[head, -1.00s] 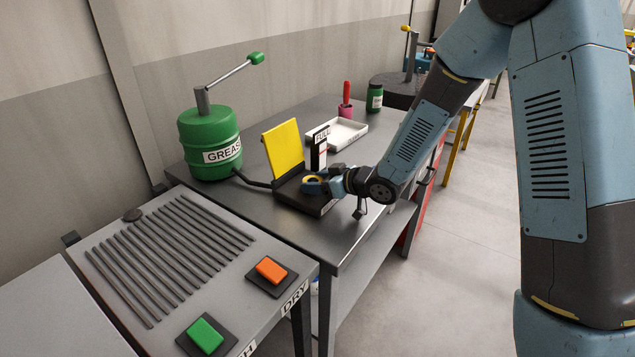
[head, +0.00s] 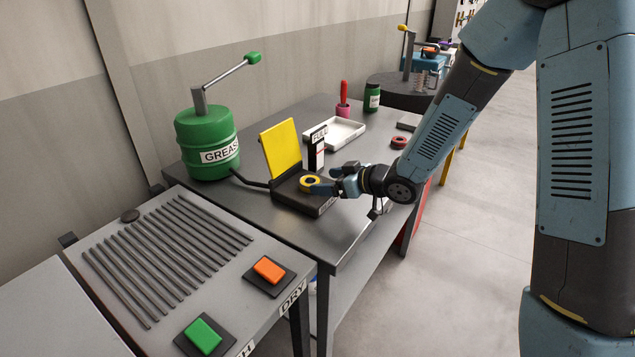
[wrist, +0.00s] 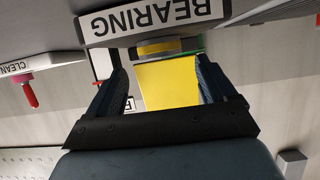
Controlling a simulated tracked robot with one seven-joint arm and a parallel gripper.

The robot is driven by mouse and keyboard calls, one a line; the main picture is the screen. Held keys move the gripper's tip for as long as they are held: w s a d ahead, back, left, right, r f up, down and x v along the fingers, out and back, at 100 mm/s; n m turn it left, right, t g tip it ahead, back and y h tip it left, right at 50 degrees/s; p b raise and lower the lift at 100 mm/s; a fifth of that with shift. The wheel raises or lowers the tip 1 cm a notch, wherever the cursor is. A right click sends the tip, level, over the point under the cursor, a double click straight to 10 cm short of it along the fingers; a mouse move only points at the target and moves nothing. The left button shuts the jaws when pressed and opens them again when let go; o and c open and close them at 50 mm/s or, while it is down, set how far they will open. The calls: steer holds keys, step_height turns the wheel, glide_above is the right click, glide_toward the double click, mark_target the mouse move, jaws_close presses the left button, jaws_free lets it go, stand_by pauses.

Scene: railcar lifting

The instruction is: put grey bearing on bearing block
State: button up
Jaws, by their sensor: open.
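The bearing block (head: 300,200) is a black slab with a raised yellow plate (head: 281,150) behind it and a white "BEARING" label in the wrist view (wrist: 150,22). A ring-shaped bearing (head: 309,182) with a yellow face lies on top of the block; its grey part is too small to make out in the head view. It shows edge-on, yellow and greyish, in the wrist view (wrist: 168,47). My gripper (head: 334,180) is open and empty, just right of the ring. Its two fingers frame the yellow plate in the wrist view (wrist: 167,85).
A green grease drum (head: 208,142) with a lever stands behind left, its hose running to the block. A black-and-white gauge post (head: 316,150), a white tray (head: 335,133) and a red ring (head: 398,142) are farther back. The bench front is clear.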

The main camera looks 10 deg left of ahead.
steer(key=v, duration=0.7)
steer(key=shift+d, duration=0.1)
steer(key=d+r+m+t+h, duration=0.35)
steer(key=d+r+h, duration=0.2)
steer(key=d, duration=0.45)
steer(key=d+r+m+t+h, duration=0.2)
steer(key=d+r+m+h, duration=0.4)
steer(key=d, duration=0.5)
steer(key=s+d+r+m+g, duration=0.2)
steer(key=s+d+r, duration=0.1)
steer(key=s, duration=0.8)
steer(key=s+d+r+m+g+h, duration=0.1)
steer(key=s+d+r+m+g, duration=0.1)
steer(key=s, duration=0.9)
step_height(320, 180, up, 3)
steer(key=d+g, duration=0.1)
steer(key=d, duration=0.1)
steer(key=shift+d+f, duration=0.15)
steer(key=shift+d, duration=0.2)
steer(key=shift+w, duration=0.1)
